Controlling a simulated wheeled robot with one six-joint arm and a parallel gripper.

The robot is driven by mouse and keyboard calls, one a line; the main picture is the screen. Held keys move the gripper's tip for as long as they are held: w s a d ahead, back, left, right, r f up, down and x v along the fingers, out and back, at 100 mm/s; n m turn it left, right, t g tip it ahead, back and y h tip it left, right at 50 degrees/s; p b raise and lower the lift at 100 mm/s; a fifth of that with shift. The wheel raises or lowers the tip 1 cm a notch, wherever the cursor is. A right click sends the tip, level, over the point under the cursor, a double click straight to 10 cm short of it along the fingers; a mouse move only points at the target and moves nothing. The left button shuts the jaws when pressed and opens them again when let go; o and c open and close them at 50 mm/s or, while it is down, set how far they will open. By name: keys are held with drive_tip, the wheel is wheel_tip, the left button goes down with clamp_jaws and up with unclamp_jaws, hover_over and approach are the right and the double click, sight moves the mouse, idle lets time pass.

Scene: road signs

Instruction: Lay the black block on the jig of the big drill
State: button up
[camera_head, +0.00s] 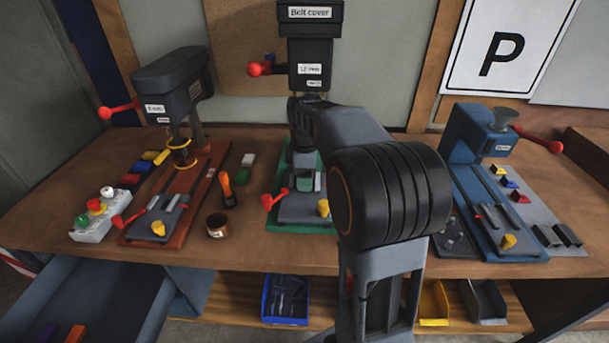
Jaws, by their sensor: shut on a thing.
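The big drill (311,50), labelled "12 mm", stands at the back middle of the bench. Its grey jig (302,208) sits on a green base below, with a red lever and a yellow knob. My arm reaches up from the front and bends left toward this drill. My gripper (302,146) is in front of the drill's column, above the jig, and partly hidden by my wrist. It is shut; the black block in it is hard to make out against the dark gripper. A small dark shape shows between grey parts of the jig.
A smaller drill (172,85) stands left and a blue machine (482,150) right. Coloured bins sit on the shelf below.

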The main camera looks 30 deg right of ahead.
drive_tip(key=shift+f, duration=0.15)
drive_tip(key=o, duration=1)
wheel_tip(320, 180, up, 12)
drive_tip(key=shift+r+p, duration=0.2)
drive_tip(key=shift+p, duration=0.25)
drive_tip(key=shift+a, duration=0.1)
